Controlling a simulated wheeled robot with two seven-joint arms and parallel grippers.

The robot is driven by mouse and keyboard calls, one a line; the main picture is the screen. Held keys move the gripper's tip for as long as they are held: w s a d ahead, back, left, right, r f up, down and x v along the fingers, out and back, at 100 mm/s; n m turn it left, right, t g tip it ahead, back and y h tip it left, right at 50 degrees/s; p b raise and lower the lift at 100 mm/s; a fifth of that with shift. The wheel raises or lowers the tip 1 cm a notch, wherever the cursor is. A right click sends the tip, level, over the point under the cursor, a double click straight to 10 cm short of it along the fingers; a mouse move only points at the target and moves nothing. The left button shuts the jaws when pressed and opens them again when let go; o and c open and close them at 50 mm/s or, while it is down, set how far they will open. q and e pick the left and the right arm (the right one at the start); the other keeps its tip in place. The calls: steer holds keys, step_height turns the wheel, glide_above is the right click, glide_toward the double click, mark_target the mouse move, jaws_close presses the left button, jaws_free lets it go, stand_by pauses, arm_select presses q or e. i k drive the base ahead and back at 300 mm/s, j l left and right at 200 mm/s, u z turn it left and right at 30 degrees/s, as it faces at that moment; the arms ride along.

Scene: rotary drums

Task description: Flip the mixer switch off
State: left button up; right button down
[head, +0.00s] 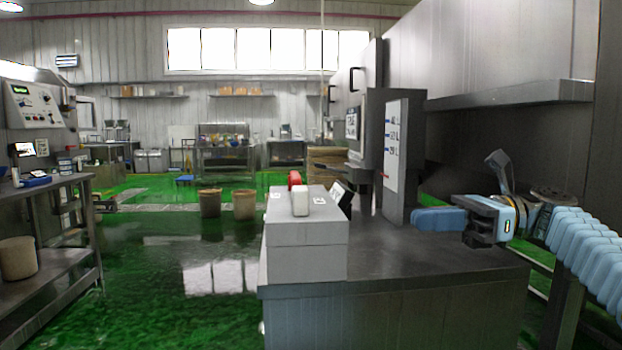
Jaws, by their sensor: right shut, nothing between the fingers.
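A pale grey box (305,250) stands at the left front end of the dark metal counter. On its top are a white upright block (300,203) and a red piece (294,180) behind it, which look like switch parts. I cannot tell which position the switch is in. A tall grey machine (400,150), which may be the mixer, stands behind on the counter. My right gripper (418,218) is shut and empty. It points left above the counter, to the right of the box and well apart from it. My left gripper is not in view.
The metal counter (420,262) is bare between the box and my right gripper. A small dark tilted panel (342,198) is at the box's right side. A large metal housing (510,92) overhangs the right. Two brown bins (244,204) stand on the green floor.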

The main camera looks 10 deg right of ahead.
mark_target(294, 179)
steer(key=i, duration=1.05)
